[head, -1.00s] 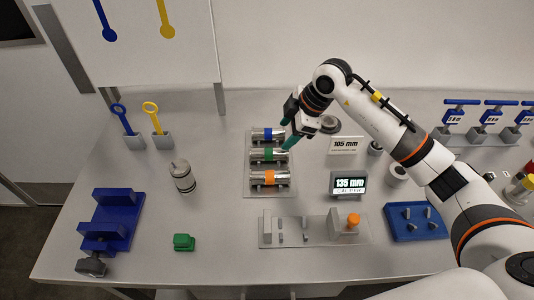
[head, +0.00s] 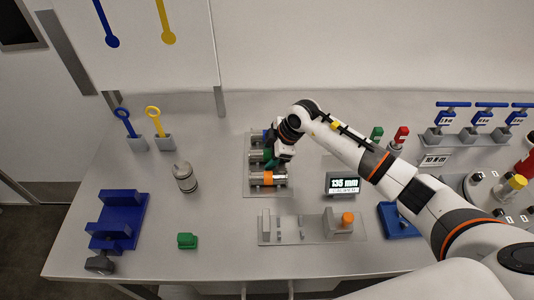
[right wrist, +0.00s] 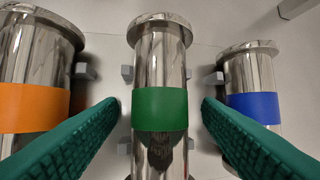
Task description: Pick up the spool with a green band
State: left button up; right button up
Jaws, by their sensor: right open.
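The spool with a green band (right wrist: 160,110) is a shiny metal cylinder in the middle of the right wrist view. In the head view the green-banded spool (head: 254,157) lies in the rack between two others, partly hidden by my right gripper (head: 270,160). My right gripper also shows in the right wrist view (right wrist: 160,115), open, with one green ribbed finger on each side of the green band and gaps to the spool. The orange-banded spool (right wrist: 35,100) is left of it and the blue-banded spool (right wrist: 250,95) right of it. My left gripper is not in view.
The rack plate (head: 268,193) bears the three spools. A metal cylinder (head: 185,178) stands to its left. A blue vise-like block (head: 118,220) and a small green block (head: 187,240) are at the left front. A display (head: 342,184) and a grey fixture plate (head: 312,239) are nearby.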

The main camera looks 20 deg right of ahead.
jog(key=shift+r, duration=0.1)
jog(key=c, duration=1.2)
jog(key=shift+c, duration=0.2)
notch_tip(320, 180, up, 10)
jog(key=shift+b, duration=1.2)
